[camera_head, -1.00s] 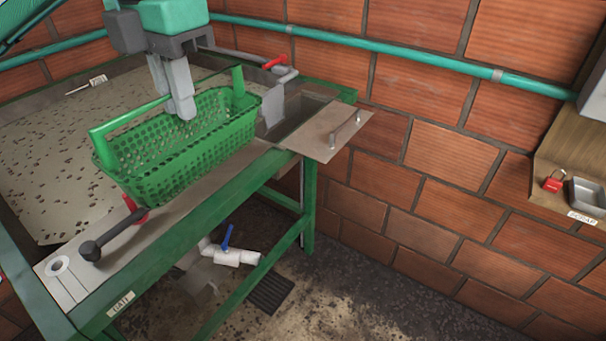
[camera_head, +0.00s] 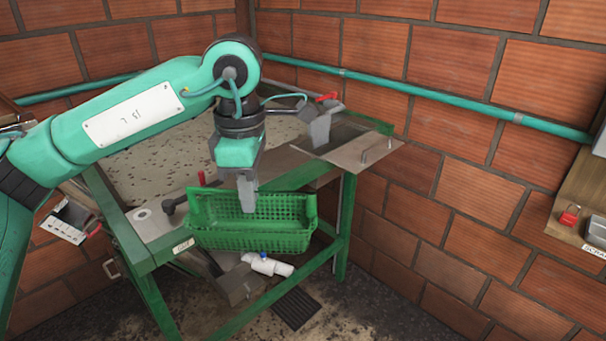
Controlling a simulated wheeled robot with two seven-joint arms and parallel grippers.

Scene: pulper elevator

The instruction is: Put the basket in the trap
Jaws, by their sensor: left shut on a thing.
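The green perforated basket (camera_head: 250,240) hangs in front of the table's front edge, about level. My left gripper (camera_head: 247,208) comes down from above and is shut on the basket; its fingertips are at the basket's wall, and their exact hold is partly hidden. An open rectangular recess (camera_head: 346,133) is at the table's far right end, with a metal cover plate (camera_head: 362,150) with a handle lying beside it. I cannot tell whether this recess is the trap. A grey metal box (camera_head: 238,286) is low under the table, partly hidden by the basket. My right gripper is out of view.
The green table frame (camera_head: 155,300) stands around the low space. A white pipe with a blue valve (camera_head: 267,265) sits just below the basket. A floor grate (camera_head: 296,309) lies to its right. A shelf (camera_head: 575,200) with a red padlock (camera_head: 570,216) is on the right wall.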

